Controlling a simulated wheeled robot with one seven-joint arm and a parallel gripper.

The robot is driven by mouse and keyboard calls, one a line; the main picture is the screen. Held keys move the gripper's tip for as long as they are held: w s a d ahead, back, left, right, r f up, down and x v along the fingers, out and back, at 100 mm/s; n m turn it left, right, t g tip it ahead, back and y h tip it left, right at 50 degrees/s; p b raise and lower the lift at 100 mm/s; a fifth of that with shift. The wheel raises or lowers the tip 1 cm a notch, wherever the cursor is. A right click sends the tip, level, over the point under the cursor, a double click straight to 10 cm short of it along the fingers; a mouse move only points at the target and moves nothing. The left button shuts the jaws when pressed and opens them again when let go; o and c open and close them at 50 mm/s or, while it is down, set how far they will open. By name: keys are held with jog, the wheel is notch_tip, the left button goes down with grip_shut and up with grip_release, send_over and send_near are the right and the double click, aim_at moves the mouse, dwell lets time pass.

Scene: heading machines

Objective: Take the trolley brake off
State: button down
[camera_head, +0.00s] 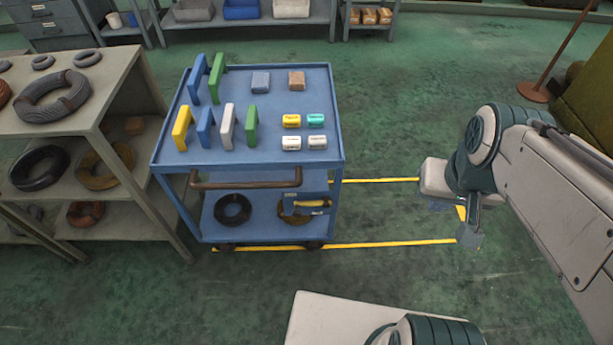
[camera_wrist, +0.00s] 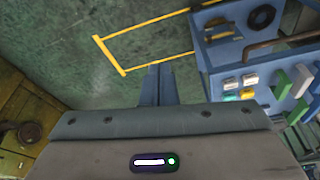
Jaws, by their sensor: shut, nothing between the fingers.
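The blue trolley (camera_head: 170,152) stands left of centre in the head view, with a brown push bar (camera_head: 246,184) along its near side. A yellow handle (camera_head: 312,203) lies roughly level on a small blue plate below the right end of the bar; it looks like the brake lever. My gripper (camera_head: 469,238) is right of the trolley, well apart from it, and points down. In the wrist view the gripper's fingers (camera_wrist: 157,84) are together and empty, and the trolley (camera_wrist: 203,62) is at the upper right.
Blocks and coloured upright plates cover the trolley's top; coils lie on its lower shelf. A grey shelf rack (camera_head: 120,70) with coils stands close on the left. Yellow floor lines (camera_head: 390,244) run around the trolley. The green floor right of it is clear. A post (camera_head: 565,45) stands far right.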

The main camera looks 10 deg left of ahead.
jog(key=shift+s, duration=0.1)
jog(key=shift+f, duration=0.1)
jog(key=w+a+f+n+h+b, duration=0.3)
jog(key=w+f+n+h+b, duration=0.15)
jog(key=f, duration=0.65)
jog(key=w+a+f+n+g+h+b, duration=0.1)
jog(key=w+a+f+n+h+b, duration=0.4)
jog(key=f, duration=0.6)
jog(key=w+f+n+h+b, duration=0.25)
jog(key=f+h+b, duration=0.4)
jog(key=f, duration=0.55)
jog(key=s+a+f+n+t+y+b, duration=0.1)
jog(key=a+f+n+t+y+b, duration=0.4)
jog(key=a+f+n+t+y, duration=0.4)
jog(key=s+a+f+n+t+y+b, duration=0.1)
jog(key=a+f+n+t+y+b, duration=0.4)
jog(key=a+f+n+t+y, duration=0.5)
notch_tip(320, 180, down, 9)
jog(key=a+n+t, duration=0.2)
jog(key=n+t, duration=0.2)
jog(key=shift+s+a+f+b, duration=0.15)
jog(key=shift+s+a+b, duration=0.05)
jog(key=shift+s+b, duration=0.2)
jog(key=shift+w, duration=0.1)
